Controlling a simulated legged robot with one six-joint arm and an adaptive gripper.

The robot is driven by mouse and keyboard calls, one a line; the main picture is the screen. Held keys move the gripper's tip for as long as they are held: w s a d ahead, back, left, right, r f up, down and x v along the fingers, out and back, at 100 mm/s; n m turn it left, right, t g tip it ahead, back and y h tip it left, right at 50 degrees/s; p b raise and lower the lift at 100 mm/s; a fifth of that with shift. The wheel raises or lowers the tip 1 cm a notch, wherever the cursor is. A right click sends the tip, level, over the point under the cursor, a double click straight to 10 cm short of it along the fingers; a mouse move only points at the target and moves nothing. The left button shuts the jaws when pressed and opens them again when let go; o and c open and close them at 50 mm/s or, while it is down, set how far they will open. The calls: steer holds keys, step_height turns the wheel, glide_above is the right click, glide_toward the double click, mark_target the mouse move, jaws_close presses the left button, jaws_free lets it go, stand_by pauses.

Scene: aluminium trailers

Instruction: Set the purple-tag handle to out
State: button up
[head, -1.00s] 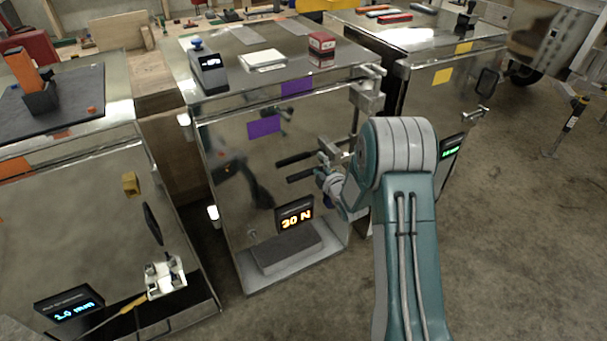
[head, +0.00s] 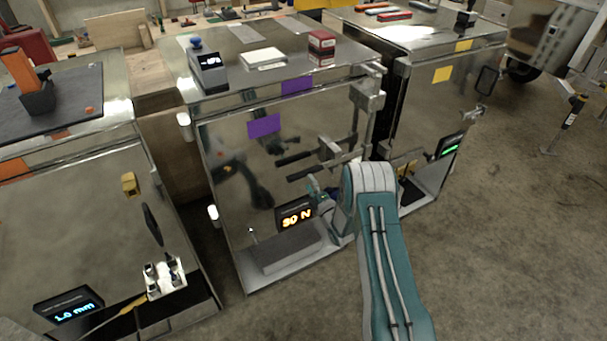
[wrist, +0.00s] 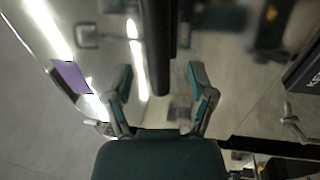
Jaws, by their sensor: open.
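Two purple tags, a lower one (head: 264,126) and an upper one (head: 297,86), mark the polished front of the middle metal cabinet. A dark bar handle (head: 305,174) juts left from a metal bracket (head: 330,150) near the cabinet's right side; a similar dark bar above it may be its reflection. My gripper (head: 318,192) is just below the handle, partly hidden by my arm. In the wrist view, my open gripper (wrist: 162,92) has a dark bar (wrist: 158,45) ahead, its end between the fingertips. I cannot tell whether they touch. A purple patch (wrist: 70,76) shows left.
A lit "30 N" display (head: 296,216) and a grey block (head: 285,248) sit at the cabinet's base, close to my gripper. A yellow-tagged cabinet (head: 420,110) stands right, another cabinet (head: 80,200) left.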

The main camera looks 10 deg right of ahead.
mark_target(304, 174)
steer(key=shift+x, duration=2.3)
jaws_close()
